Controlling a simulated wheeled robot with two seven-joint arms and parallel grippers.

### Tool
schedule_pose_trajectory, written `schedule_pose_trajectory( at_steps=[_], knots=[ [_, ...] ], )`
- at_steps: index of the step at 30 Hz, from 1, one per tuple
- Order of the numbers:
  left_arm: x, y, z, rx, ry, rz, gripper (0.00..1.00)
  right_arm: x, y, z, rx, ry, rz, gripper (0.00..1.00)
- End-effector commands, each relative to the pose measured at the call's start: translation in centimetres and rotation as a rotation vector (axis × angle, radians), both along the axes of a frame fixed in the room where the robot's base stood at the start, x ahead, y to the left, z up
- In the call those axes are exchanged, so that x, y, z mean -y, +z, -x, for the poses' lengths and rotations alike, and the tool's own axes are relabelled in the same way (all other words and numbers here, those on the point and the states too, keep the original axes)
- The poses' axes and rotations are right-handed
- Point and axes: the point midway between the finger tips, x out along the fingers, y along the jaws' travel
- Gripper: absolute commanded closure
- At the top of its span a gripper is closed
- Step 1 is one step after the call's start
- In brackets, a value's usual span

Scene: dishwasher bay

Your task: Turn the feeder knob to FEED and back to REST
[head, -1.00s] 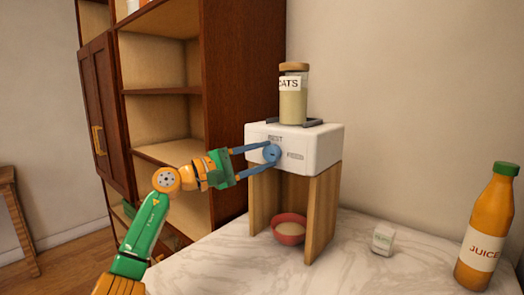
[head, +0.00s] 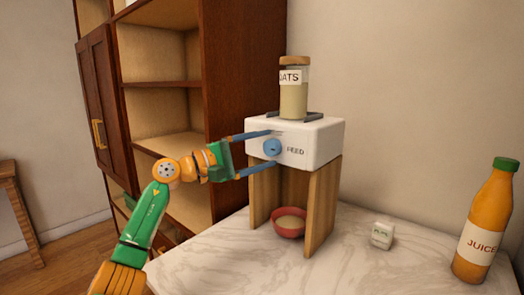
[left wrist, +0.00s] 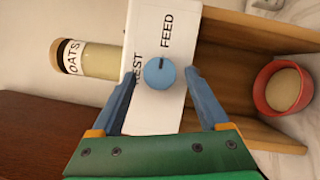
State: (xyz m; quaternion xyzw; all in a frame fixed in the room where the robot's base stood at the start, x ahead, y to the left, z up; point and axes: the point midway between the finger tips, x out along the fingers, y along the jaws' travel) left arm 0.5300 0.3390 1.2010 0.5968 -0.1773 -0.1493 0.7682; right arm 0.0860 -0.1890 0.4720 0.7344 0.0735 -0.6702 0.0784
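The blue round feeder knob (head: 272,147) sits on the front of the white feeder box (head: 320,145). In the left wrist view the knob (left wrist: 159,73) has a dark mark on its FEED side, pointing toward the FEED label (left wrist: 166,31). The REST label (left wrist: 138,68) is partly covered by a finger there and is hidden in the head view. My left gripper (head: 270,149) is open, one finger on each side of the knob, with gaps between the fingers and the knob. My right gripper is not in view.
An oats jar (head: 293,95) stands on the feeder. A red bowl (head: 288,229) with pale contents sits below, between the wooden legs (head: 322,205). A small white box (head: 382,235) and a juice bottle (head: 484,225) stand right on the marble counter (head: 345,265). A wooden shelf (head: 235,90) is behind.

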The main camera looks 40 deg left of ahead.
Motion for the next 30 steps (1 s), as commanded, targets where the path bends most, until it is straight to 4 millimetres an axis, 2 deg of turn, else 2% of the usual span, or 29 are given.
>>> schedule_pose_trajectory(
  at_steps=[7, 12, 18, 30],
  knots=[
    [-0.3, -0.4, 0.5, -0.001, 0.001, 0.000, 0.22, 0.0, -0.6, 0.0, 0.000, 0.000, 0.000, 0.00],
    [-2.0, -1.2, 3.7, 0.000, 0.004, -0.002, 0.22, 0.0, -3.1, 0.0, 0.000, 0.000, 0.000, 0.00],
    [-3.1, -1.0, 6.1, -0.001, 0.001, -0.001, 0.22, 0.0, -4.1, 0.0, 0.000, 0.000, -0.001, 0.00],
    [-3.1, -0.7, 6.3, 0.000, 0.000, 0.001, 0.22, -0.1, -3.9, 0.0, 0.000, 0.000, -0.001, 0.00]
  ],
)
